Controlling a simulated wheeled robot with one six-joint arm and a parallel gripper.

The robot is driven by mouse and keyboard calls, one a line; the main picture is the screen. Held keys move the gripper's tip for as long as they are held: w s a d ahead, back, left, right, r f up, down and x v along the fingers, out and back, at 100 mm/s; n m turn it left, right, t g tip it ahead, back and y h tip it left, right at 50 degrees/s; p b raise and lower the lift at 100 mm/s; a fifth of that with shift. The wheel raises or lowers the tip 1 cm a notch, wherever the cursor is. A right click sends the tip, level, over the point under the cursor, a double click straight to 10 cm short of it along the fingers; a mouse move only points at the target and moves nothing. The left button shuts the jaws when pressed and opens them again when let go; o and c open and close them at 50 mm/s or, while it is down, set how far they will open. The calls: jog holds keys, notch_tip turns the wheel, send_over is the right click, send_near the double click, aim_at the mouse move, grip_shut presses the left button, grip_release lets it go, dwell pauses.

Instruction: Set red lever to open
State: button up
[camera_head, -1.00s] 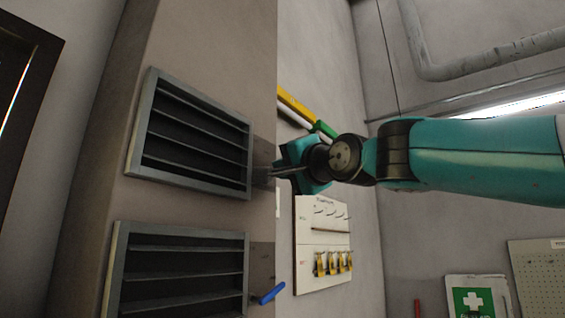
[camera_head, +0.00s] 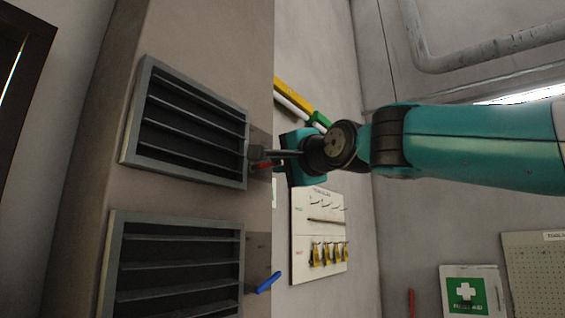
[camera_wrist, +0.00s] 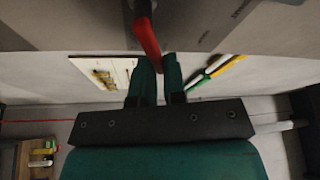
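The red lever (camera_head: 262,166) is at the right edge of the pillar, beside the upper louvred vent. In the wrist view the red lever (camera_wrist: 147,38) reaches down from the wall, and its end lies at the narrow gap between the fingertips. My gripper (camera_head: 255,154) is at the lever in the head view, with a finger just above it. In the wrist view my gripper (camera_wrist: 160,62) has its two green fingers close together. I cannot tell whether they press on the lever.
The upper vent (camera_head: 190,122) and lower vent (camera_head: 175,265) project from the pillar, left of my gripper. A blue lever (camera_head: 268,283) is beside the lower vent. A white tool board (camera_head: 318,235) hangs on the wall behind. Open space lies below my arm.

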jog(key=o, duration=0.4)
jog(key=shift+f, duration=0.1)
jog(key=b+v, duration=0.9)
jog(key=v, duration=0.8)
jog(key=shift+s, duration=0.15)
jog(key=shift+f, duration=0.1)
